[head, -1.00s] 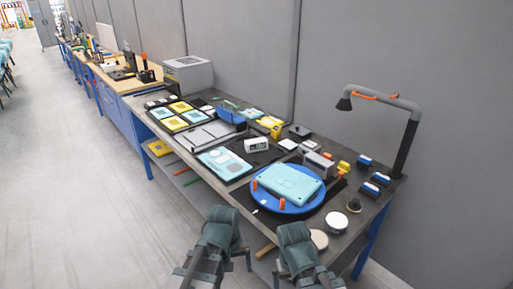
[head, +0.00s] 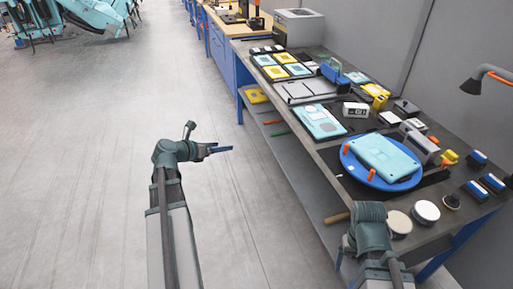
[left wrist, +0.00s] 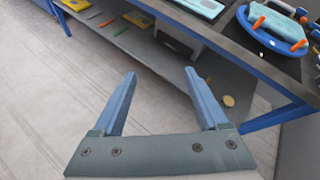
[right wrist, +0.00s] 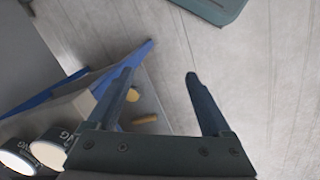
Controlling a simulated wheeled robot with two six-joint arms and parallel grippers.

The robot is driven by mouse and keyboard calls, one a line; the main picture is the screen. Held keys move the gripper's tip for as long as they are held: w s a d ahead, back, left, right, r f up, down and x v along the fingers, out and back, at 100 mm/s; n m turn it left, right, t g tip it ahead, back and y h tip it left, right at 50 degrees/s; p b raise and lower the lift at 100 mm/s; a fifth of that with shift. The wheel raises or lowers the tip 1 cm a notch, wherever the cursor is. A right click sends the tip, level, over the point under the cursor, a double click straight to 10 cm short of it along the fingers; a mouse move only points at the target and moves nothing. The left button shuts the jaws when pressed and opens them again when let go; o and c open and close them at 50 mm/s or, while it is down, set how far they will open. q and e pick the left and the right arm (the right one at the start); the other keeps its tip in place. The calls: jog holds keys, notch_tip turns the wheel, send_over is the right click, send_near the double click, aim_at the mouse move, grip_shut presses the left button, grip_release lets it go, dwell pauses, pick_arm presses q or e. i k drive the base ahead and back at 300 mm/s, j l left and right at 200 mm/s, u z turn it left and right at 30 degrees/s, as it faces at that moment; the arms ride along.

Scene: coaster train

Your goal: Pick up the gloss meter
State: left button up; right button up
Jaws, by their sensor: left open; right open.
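No label marks the gloss meter. A small white box with a dark display (head: 355,109) and a grey block with a handle (head: 420,142) both stand on the workbench in the head view; I cannot tell which is it. My left gripper (head: 222,149) is over the floor left of the bench, away from both; its jaws are open and empty in the left wrist view (left wrist: 159,72). My right gripper (head: 370,222) is by the bench's front edge near the round pads, its fingers mostly hidden there; the right wrist view (right wrist: 159,74) shows them open and empty.
A blue turntable (head: 352,166) carries a light-blue panel (head: 385,155). Two round pads (head: 426,211) sit near the front edge. Trays of yellow and blue tiles, a blue-and-white panel (head: 320,121) and a lamp (head: 490,75) crowd the bench. A lower shelf (head: 290,160) runs beneath.

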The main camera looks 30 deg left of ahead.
aim_at(349, 110)
jog(key=i+j+z, duration=0.1)
jog(key=z, duration=1.65)
jog(key=j+z, duration=0.1)
jog(key=j, duration=0.4)
jog(key=k+j+z, duration=0.1)
jog(key=j, duration=0.35)
jog(key=k+j, duration=0.1)
jog(key=j, duration=0.45)
jog(key=k+j, duration=0.1)
jog(key=j, duration=0.95)
jog(key=k+j, duration=0.15)
jog(key=j, duration=0.4)
